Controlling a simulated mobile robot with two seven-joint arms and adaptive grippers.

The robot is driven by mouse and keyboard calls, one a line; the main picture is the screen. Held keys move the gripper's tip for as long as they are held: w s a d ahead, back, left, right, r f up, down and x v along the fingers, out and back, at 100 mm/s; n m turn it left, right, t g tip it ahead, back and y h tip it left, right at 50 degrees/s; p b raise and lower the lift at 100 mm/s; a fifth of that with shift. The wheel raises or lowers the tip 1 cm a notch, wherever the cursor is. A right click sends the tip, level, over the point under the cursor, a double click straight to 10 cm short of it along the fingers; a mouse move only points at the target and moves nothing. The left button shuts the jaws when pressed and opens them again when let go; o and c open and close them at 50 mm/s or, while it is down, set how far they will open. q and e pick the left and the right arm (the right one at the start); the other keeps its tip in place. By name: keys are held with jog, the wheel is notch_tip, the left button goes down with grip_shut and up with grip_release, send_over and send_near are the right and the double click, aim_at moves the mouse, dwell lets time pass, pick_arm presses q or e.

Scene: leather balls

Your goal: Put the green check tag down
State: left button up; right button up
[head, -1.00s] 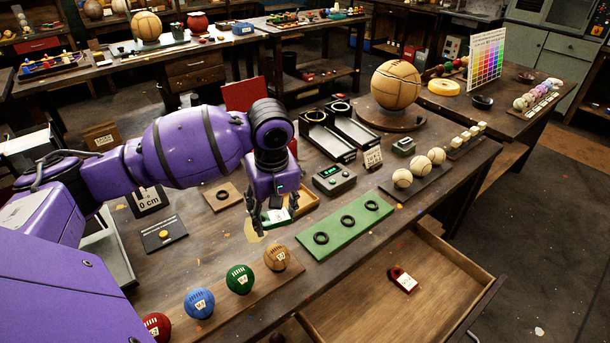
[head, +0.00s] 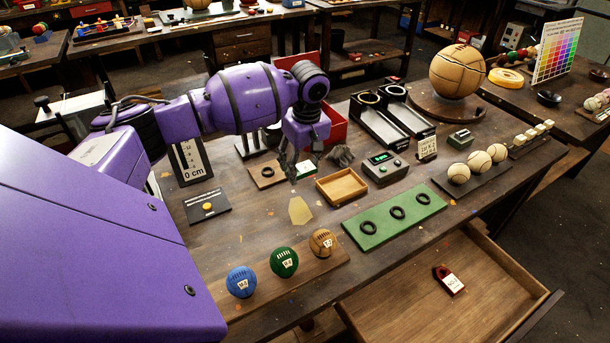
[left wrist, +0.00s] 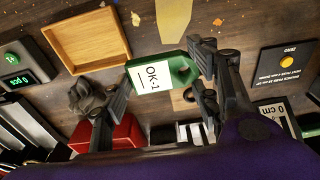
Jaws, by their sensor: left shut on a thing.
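The green check tag (left wrist: 177,71), with a white label reading OK-1, shows in the left wrist view between the two fingers of my left gripper (left wrist: 158,84). The fingers are shut on its ends. In the head view the tag (head: 306,168) is small and partly hidden by the fingers of my left gripper (head: 293,172), over the back middle of the workbench. I cannot tell how far it is above the bench top. My right gripper is not in view.
An empty wooden tray (head: 341,187) lies right of the gripper, with a grey crumpled lump (head: 342,155) behind it. A brown pad (head: 267,174) lies to the left. A yellowish patch (head: 300,211) lies in front. Leather balls (head: 284,262) line the front edge above an open drawer (head: 470,285).

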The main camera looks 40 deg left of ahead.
pick_arm(q)
jog(key=b, duration=0.1)
send_over(299, 183)
jog(key=f, duration=0.6)
jog(key=shift+s+d, duration=0.2)
jog(key=shift+s, duration=0.05)
notch_tip(299, 183, down, 3)
jog(key=shift+f, duration=0.1)
jog(key=o, duration=0.9)
jog(key=shift+f, duration=0.1)
jog(key=shift+o, duration=0.2)
